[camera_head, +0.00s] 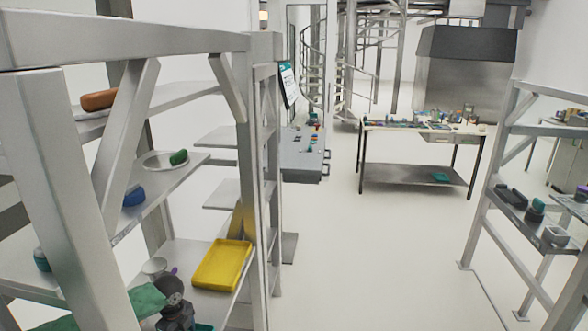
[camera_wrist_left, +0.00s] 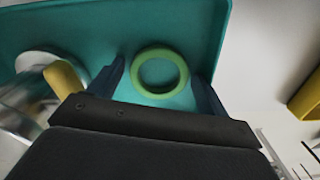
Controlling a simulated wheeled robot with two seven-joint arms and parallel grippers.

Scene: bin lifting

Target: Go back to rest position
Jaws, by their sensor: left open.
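My left gripper (camera_wrist_left: 157,72) is open in the left wrist view, with its two dark fingers spread over a teal bin (camera_wrist_left: 85,22). A green ring (camera_wrist_left: 137,77) lies in the bin and shows between the fingers. I cannot tell whether the fingers touch anything. A yellow object (camera_wrist_left: 62,80) is beside the left finger, near a pale round item. In the head view, a dark shape at the lower left, probably my left wrist, stands by the shelf; its fingertips are not visible. A sliver of teal (camera_head: 204,327) shows below it. My right gripper is not in view.
A metal shelf rack (camera_head: 262,150) fills the left, with a yellow tray (camera_head: 222,266) and small items on its boards. Another rack (camera_head: 486,215) stands at the right. A cluttered workbench (camera_head: 420,130) is at the back. The floor (camera_head: 370,260) between is clear.

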